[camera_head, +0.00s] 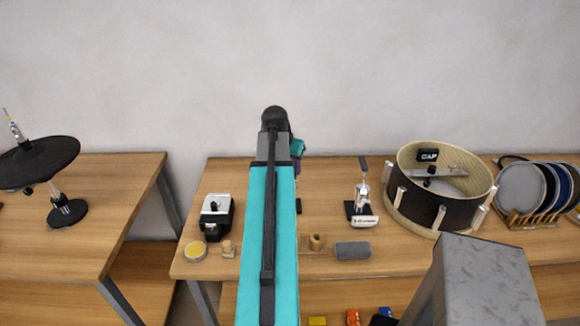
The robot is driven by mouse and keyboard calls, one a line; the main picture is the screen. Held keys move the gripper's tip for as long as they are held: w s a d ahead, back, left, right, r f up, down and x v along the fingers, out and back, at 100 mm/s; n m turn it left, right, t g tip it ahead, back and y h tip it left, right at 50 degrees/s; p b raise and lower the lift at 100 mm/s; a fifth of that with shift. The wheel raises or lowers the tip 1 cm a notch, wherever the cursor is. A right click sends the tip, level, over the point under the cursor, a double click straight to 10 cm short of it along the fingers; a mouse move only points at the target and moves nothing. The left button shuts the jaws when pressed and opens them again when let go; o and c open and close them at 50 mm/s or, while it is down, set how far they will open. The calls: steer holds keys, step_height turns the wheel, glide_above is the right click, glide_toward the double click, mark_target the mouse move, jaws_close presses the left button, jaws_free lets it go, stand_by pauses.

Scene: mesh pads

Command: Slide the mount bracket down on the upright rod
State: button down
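I cannot clearly make out a mount bracket on an upright rod. A small metal upright stand (361,197) on a black base with a white label stands on the middle table; it has a dark piece at its top. On the left table, a short metal post rises from a round black base (67,213) below a tilted black disc (40,160). Either could carry the bracket; the details are too small to tell. My teal arm crosses the middle of the view and hides part of the table. My gripper is hidden behind it.
The middle table (330,213) holds a drum shell (440,190), a grey roll (352,250), a black-and-silver box (216,215), a yellow-topped round tin (195,251) and a rack of discs (535,190). A gap separates it from the left table (120,215). A grey block (480,285) stands front right.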

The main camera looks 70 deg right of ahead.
steer(key=c, duration=1.1)
jaws_free()
steer(key=shift+r, duration=0.1)
steer(key=b+v, duration=0.3)
steer(key=v, duration=1)
steer(key=shift+a+r, duration=0.15)
steer(key=shift+r, duration=0.15)
